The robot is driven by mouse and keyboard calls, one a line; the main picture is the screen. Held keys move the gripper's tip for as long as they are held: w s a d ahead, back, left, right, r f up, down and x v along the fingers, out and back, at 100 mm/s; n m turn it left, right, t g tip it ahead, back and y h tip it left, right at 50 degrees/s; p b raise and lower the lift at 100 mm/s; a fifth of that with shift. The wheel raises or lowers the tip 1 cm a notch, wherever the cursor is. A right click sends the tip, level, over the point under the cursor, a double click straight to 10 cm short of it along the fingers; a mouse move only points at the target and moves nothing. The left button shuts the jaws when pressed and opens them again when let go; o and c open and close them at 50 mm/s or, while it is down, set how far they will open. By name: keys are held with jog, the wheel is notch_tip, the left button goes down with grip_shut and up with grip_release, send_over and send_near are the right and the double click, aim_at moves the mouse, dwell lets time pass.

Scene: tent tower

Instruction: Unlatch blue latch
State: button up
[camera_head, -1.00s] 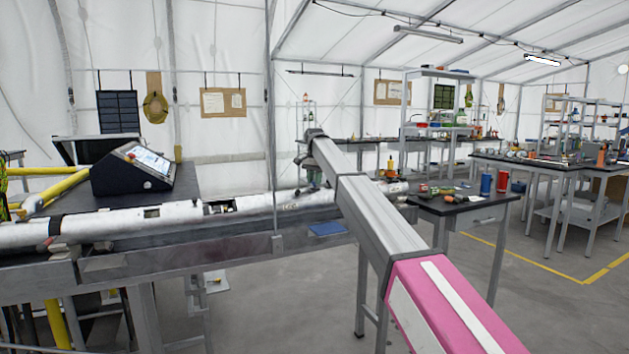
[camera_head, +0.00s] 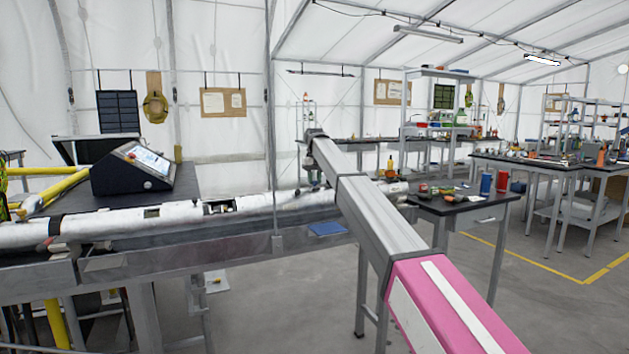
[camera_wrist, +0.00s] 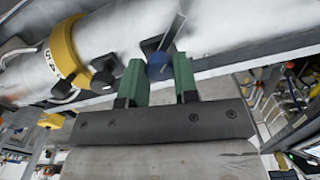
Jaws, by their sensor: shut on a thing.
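The blue latch (camera_wrist: 159,66) shows in the wrist view as a small round blue knob on the side of a long white tube (camera_wrist: 95,35). A flat dark metal piece stands up just behind the knob. My gripper (camera_wrist: 158,76) has its two green fingers on either side of the knob and is shut on it. In the head view the white tube (camera_head: 110,222) lies along a grey bench, and my arm hides most of the gripper and the latch.
A yellow ring (camera_wrist: 66,50) with black knobs circles the tube left of my gripper. A black console (camera_head: 133,168) stands behind the tube. A dark table (camera_head: 460,203) with loose items is to the right. Open floor lies before it.

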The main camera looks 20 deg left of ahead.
jog(key=n, duration=0.4)
jog(key=shift+n, duration=2.2)
jog(key=shift+r, duration=0.1)
jog(key=o, duration=0.9)
jog(key=shift+o, duration=0.2)
notch_tip(320, 180, up, 11)
